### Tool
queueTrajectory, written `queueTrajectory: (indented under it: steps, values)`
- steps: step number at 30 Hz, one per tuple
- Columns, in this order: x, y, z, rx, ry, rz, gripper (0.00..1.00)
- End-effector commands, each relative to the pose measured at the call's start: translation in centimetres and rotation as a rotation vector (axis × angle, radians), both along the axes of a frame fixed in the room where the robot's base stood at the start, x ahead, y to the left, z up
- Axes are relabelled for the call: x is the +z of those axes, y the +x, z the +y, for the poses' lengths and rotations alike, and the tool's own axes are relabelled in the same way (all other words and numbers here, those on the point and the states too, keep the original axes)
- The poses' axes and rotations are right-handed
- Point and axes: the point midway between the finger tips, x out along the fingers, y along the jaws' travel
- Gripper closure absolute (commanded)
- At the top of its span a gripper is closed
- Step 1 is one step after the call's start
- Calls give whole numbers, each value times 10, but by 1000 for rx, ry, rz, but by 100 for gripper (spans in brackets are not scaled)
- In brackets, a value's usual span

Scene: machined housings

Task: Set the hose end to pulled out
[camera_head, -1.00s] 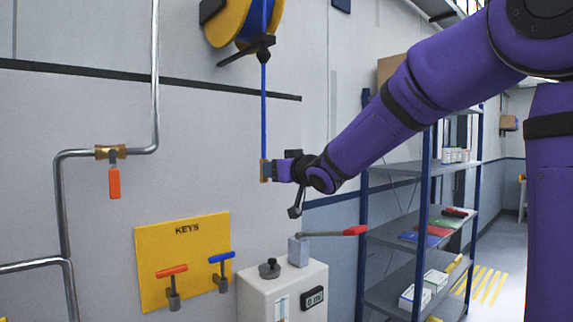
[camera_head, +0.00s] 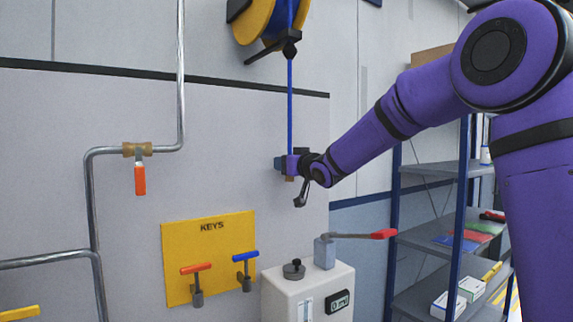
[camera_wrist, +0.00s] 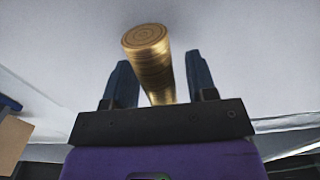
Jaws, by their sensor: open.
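The blue hose (camera_head: 290,105) hangs straight down from a yellow-and-blue reel (camera_head: 264,22) on the wall. Its brass hose end (camera_wrist: 150,60) stands between the two dark fingers of my gripper (camera_wrist: 160,76) in the wrist view. My gripper is open, with a finger on each side of the brass. A gap shows on the right; contact on the left is hard to judge. In the head view my gripper (camera_head: 286,164) is at the bottom of the hose and hides most of the hose end; a bit of brass shows just below it.
Below are a white cabinet (camera_head: 285,292) with a red-handled lever (camera_head: 370,235) and a small display (camera_head: 338,301). A yellow keys board (camera_head: 208,245) and a pipe valve with orange handle (camera_head: 140,178) are at left. A shelf rack (camera_head: 425,240) stands at right.

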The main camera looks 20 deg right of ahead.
Motion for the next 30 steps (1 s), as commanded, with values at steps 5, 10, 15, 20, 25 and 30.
queueTrajectory:
  steps: [5, 10, 15, 20, 25, 30]
  values:
    - [0, 7, 3, 0, 1, 1, 48]
    - [0, 7, 3, 0, 0, 1, 48]
    - [0, 7, 3, 0, 0, 0, 73]
    - [0, 6, 3, 0, 0, 0, 100]
    - [-7, 7, 3, 1, 0, 2, 100]
    - [-49, 7, 3, 2, 1, 8, 100]
